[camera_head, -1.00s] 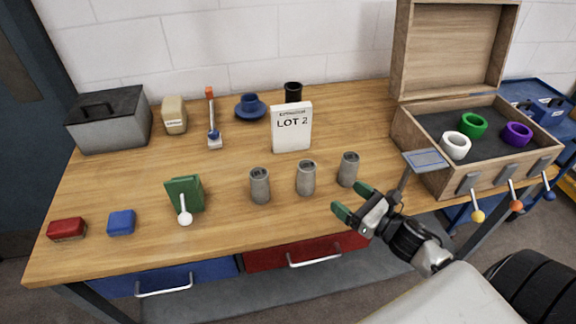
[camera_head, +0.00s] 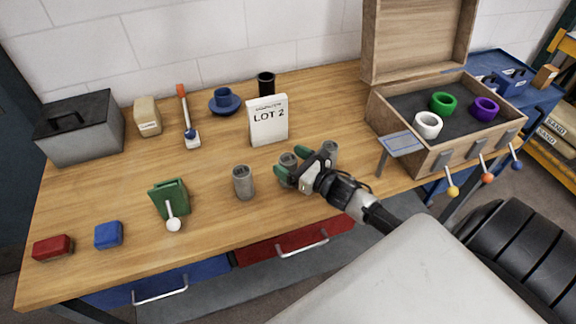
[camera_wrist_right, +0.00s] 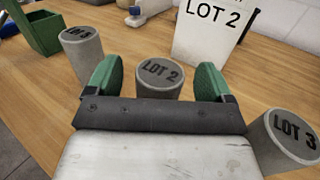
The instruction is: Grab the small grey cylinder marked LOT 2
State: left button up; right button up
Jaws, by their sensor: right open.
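The small grey cylinder marked LOT 2 (camera_wrist_right: 158,80) stands upright on the table, its label on top. In the head view it is the middle of three cylinders (camera_head: 288,159), partly hidden by my right gripper. My right gripper (camera_head: 294,166) is open, with green fingertips. In the wrist view its fingers (camera_wrist_right: 158,75) appear on the left and right of the LOT 2 cylinder, not closed on it; whether they reach around it is unclear. A white card reading LOT 2 (camera_head: 268,121) stands behind. My left gripper is not in view.
Similar cylinders stand left (camera_head: 244,183) and right (camera_head: 330,151) of it; the right one reads LOT 3 (camera_wrist_right: 291,137), close to my right finger. A green holder (camera_head: 169,197) is left. An open wooden box (camera_head: 455,155) is at the right.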

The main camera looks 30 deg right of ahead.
jog(key=shift+w+a, duration=0.15)
jog(key=shift+w, duration=0.45)
jog(key=c, duration=1.3)
